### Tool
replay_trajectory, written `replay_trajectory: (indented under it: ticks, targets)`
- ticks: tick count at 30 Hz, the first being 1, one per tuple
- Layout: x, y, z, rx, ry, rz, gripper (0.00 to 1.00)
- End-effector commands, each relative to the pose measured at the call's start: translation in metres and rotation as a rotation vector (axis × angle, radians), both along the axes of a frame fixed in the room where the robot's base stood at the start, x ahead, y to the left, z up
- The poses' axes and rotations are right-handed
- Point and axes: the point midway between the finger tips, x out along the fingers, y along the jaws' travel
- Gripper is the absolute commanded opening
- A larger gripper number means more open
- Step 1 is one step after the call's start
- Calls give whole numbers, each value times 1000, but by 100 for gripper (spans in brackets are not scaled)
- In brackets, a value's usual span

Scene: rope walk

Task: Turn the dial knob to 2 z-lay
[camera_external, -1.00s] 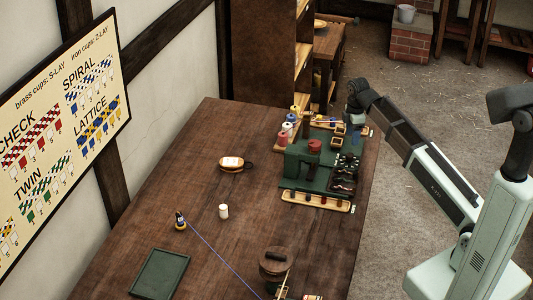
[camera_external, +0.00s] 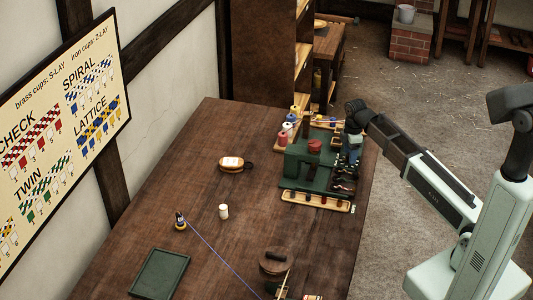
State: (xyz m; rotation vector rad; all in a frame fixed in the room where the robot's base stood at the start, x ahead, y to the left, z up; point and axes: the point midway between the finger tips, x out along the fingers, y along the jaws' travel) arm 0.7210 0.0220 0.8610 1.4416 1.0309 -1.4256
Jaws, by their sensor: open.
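The green machine (camera_external: 300,168) stands on the far right part of the wooden table. A round red knob-like piece (camera_external: 315,146) sits on top of it. I cannot tell whether this is the dial knob, and no dial marks are readable. My gripper (camera_external: 351,155) points down at the machine's right side, right of the red piece and apart from it. It is open, but its fingers are small and dark against the machine, so contact with anything there cannot be told. It hides part of the dark fittings on that side.
Several coloured spools (camera_external: 288,128) stand left of the machine's back. A wooden tray (camera_external: 317,201) lies at its front. An orange-rimmed device (camera_external: 234,164), a white cylinder (camera_external: 224,211), a yarn cone (camera_external: 180,221) and a green tray (camera_external: 160,272) are on the table.

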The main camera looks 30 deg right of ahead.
Motion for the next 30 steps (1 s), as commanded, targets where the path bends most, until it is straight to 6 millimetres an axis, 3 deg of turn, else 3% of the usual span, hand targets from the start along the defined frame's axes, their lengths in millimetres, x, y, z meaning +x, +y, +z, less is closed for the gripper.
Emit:
replay_trajectory:
  ticks: [3, 21, 30]
  targets:
    - [0, 0, 0, 0, 0, 0, 59]
    - [0, 0, 0, 0, 0, 0, 3]
    - [0, 0, 0, 0, 1, -45, 3]
